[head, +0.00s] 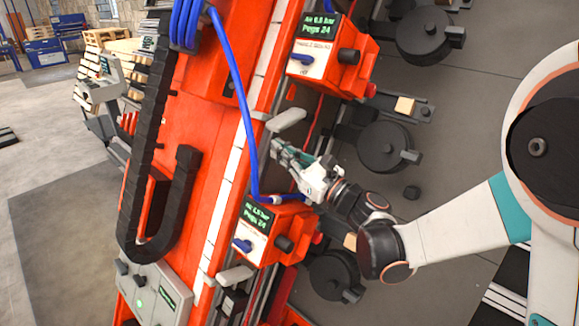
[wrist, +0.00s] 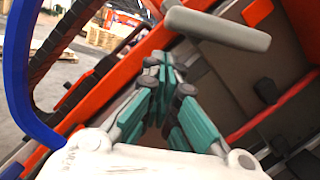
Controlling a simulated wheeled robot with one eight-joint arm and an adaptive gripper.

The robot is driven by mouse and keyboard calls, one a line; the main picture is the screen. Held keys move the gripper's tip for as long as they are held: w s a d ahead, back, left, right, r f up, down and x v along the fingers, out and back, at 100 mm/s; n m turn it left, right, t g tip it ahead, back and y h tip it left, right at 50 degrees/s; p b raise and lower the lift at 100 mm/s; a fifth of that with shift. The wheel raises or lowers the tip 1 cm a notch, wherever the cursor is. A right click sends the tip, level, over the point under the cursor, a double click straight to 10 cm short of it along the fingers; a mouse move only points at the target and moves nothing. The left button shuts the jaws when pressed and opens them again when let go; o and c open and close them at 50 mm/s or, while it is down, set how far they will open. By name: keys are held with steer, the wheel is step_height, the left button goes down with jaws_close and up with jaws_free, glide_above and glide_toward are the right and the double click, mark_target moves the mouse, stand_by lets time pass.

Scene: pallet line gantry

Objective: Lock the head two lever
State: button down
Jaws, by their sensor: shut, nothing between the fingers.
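Two orange nailing heads with green displays show in the head view, an upper one (head: 326,54) and a lower one (head: 268,232); their labels are too small to read surely. A pale grey lever handle (head: 288,120) sticks out between them. It also shows in the wrist view (wrist: 217,29), above and right of my fingertips. A similar grey handle (head: 235,275) is beside the lower head. I cannot tell which lever is head two's. My gripper (head: 278,148) is shut and empty, just below the upper handle and apart from it. Its teal fingers (wrist: 163,65) show close together in the wrist view.
A blue hose (head: 240,110) runs down the orange gantry beam (head: 205,130) to the lower head, left of my gripper. A black cable chain (head: 150,150) hangs further left. Round black discs (head: 384,147) stand behind my wrist on the right.

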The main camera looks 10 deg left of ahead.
mark_target(286, 119)
steer(key=shift+a+r, duration=0.1)
steer(key=shift+r, duration=0.75)
steer(key=shift+s+r+m, duration=0.2)
steer(key=shift+r+m, duration=0.05)
steer(key=shift+m, duration=0.15)
steer(key=shift+s+a+r+m+t, duration=0.15)
steer(key=shift+r+m+t, duration=0.15)
steer(key=shift+m, duration=0.2)
steer(key=shift+s+a+r+m+t+h+p, duration=0.15)
steer(key=shift+r+m+t+h+p, duration=0.15)
steer(key=shift+r+m+p, duration=0.55)
steer(key=shift+s+r+m+t+h+p, duration=0.15)
steer(key=shift+r+m+t+h+p, duration=0.2)
steer(key=shift+r+m, duration=0.6)
steer(key=shift+s+a+r+m+t+h+p, duration=0.2)
steer(key=shift+r+m+p, duration=0.35)
steer(key=shift+m, duration=0.65)
steer(key=shift+d, duration=0.1)
